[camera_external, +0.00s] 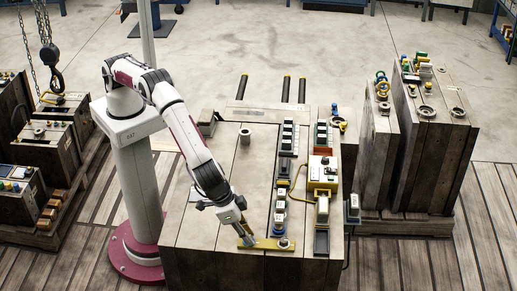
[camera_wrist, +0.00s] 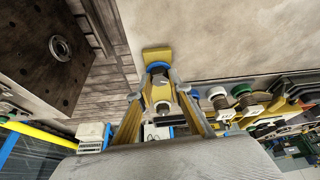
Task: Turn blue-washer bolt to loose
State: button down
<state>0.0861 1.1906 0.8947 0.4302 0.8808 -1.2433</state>
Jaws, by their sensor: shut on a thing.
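A yellow bar (camera_external: 266,243) lies across the near end of the mould's top face. In the wrist view its end (camera_wrist: 156,54) shows just beyond a blue washer (camera_wrist: 157,67). My gripper (camera_external: 241,233) reaches down to the bar's left end. In the wrist view my gripper (camera_wrist: 157,84) has its fingers on either side of the blue-washer bolt, shut on it. The bolt is largely hidden by the fingers, and its turn position cannot be read.
A bolt with a pale ring (camera_external: 284,243) sits at the bar's right end. A rail with switches (camera_external: 281,190) and a yellow box (camera_external: 322,174) stand to the right. A grey post (camera_external: 245,137) stands farther back. The mould top left of the rail is mostly clear.

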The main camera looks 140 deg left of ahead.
jog(key=shift+s+f, duration=0.1)
jog(key=shift+f, duration=0.15)
jog(key=c, duration=1.8)
grip_release()
jog(key=shift+c, duration=0.2)
jog(key=shift+r, duration=0.35)
jog(key=shift+d+r, duration=0.15)
jog(key=shift+r, duration=0.05)
jog(key=v, duration=0.6)
jog(key=shift+r, duration=0.3)
jog(key=shift+s+d, duration=0.1)
